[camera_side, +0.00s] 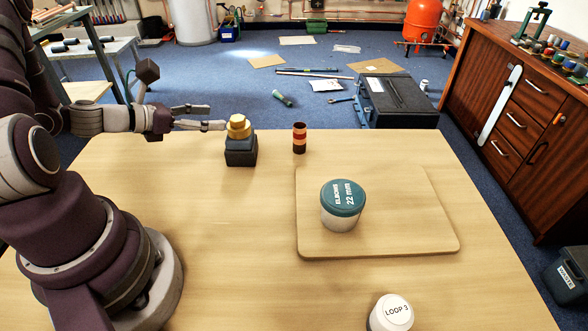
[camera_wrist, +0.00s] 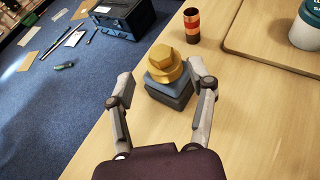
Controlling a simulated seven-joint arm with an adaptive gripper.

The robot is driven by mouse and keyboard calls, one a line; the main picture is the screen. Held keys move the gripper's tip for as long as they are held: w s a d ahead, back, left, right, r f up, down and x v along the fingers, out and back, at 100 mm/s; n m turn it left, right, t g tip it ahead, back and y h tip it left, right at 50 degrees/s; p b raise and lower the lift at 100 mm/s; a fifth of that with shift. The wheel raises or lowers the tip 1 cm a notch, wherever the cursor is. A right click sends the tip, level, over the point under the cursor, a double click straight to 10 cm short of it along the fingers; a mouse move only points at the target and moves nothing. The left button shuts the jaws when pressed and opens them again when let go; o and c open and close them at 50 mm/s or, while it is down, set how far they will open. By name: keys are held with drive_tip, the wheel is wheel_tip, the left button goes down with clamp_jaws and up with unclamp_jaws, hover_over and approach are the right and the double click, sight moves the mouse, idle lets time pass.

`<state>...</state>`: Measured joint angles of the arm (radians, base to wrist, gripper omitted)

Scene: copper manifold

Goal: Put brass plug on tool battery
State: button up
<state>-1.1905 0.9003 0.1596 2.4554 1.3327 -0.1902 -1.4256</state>
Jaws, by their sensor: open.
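The brass plug (camera_side: 239,127), a gold hex-topped piece with a round flange, sits on top of the dark tool battery (camera_side: 240,152) near the table's far edge. In the wrist view the brass plug (camera_wrist: 165,62) rests on the tool battery (camera_wrist: 168,90), its flange seeming to lie on the upper face. My gripper (camera_side: 217,117) is open and reaches in from the left at about the plug's height. In the wrist view its two fingers (camera_wrist: 168,82) stand apart on either side of the plug and battery, with nothing held between them.
A copper-and-dark striped cylinder (camera_side: 299,138) stands right of the battery. A teal-lidded tub (camera_side: 343,204) stands on a wooden board (camera_side: 420,238). A white-capped container marked LOOP 3 (camera_side: 391,313) is at the front. The table between battery and front edge is clear.

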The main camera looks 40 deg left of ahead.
drive_tip(key=s+d+r+m+g+h, duration=0.1)
drive_tip(key=d+m+g+h, duration=0.15)
drive_tip(key=d+m, duration=0.45)
drive_tip(key=s+d+r+m+g+h, duration=0.1)
drive_tip(key=d+r+m+g+h, duration=0.2)
drive_tip(key=m, duration=0.8)
drive_tip(key=s+d+r+m+g+y, duration=0.1)
drive_tip(key=s+r+m+y, duration=0.5)
drive_tip(key=m, duration=1)
drive_tip(key=shift+s+d+r+m+g+y, duration=0.2)
drive_tip(key=shift+r+m+g+y, duration=0.1)
drive_tip(key=shift+r+g+y, duration=0.3)
